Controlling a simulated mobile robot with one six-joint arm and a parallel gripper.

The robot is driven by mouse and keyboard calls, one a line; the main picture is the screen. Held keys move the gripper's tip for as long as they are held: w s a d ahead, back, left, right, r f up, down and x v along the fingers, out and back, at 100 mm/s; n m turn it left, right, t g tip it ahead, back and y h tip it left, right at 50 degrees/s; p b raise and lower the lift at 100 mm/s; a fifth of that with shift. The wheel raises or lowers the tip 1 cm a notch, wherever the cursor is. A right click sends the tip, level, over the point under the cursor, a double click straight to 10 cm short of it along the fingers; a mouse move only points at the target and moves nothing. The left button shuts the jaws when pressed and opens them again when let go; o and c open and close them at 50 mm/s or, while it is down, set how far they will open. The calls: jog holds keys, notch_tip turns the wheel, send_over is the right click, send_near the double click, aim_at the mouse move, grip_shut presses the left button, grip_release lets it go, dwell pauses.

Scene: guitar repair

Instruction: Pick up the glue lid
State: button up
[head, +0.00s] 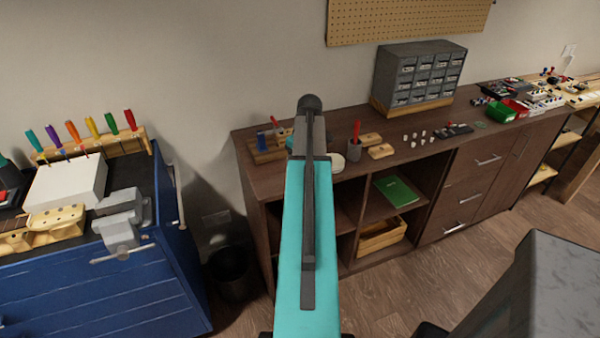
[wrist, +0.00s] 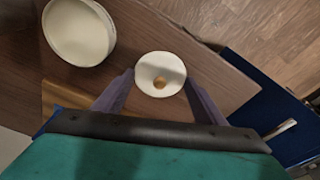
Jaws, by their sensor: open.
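In the wrist view, a small round white lid (wrist: 148,66) with a tan-brown spot or knob in its middle lies on the dark wooden top. I take it to be the glue lid. My gripper (wrist: 159,77) is open, with one purple finger on each side of the lid. Whether the fingers touch it I cannot tell. A larger round cream container (wrist: 78,32) stands just left of the lid. In the head view, my arm hides the gripper and the lid. A pale round thing (head: 338,162) shows beside the arm on the cabinet.
The brown cabinet top (head: 285,179) also bears a cup with a red-handled tool (head: 355,131), wooden blocks (head: 381,152) and small white pieces (head: 414,136). A grey drawer unit (head: 420,75) stands at the back. A blue tool chest (head: 110,295) is at left.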

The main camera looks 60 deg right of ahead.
jog(key=shift+a, duration=0.1)
jog(key=c, duration=1.4)
grip_shut()
jog(key=shift+a+f, duration=0.1)
jog(key=shift+f, duration=0.05)
jog(key=shift+r+b, duration=0.4)
jog(key=shift+r, duration=0.35)
notch_tip(320, 180, up, 2)
jog(key=shift+s+r+b, duration=0.1)
jog(key=shift+b, duration=0.2)
jog(key=s+r+b, duration=0.1)
jog(key=s+b, duration=0.2)
jog(key=s, duration=1.2)
jog(key=shift+s+a+r, duration=0.2)
jog(key=shift+s+r, duration=0.1)
jog(key=shift+s, duration=0.05)
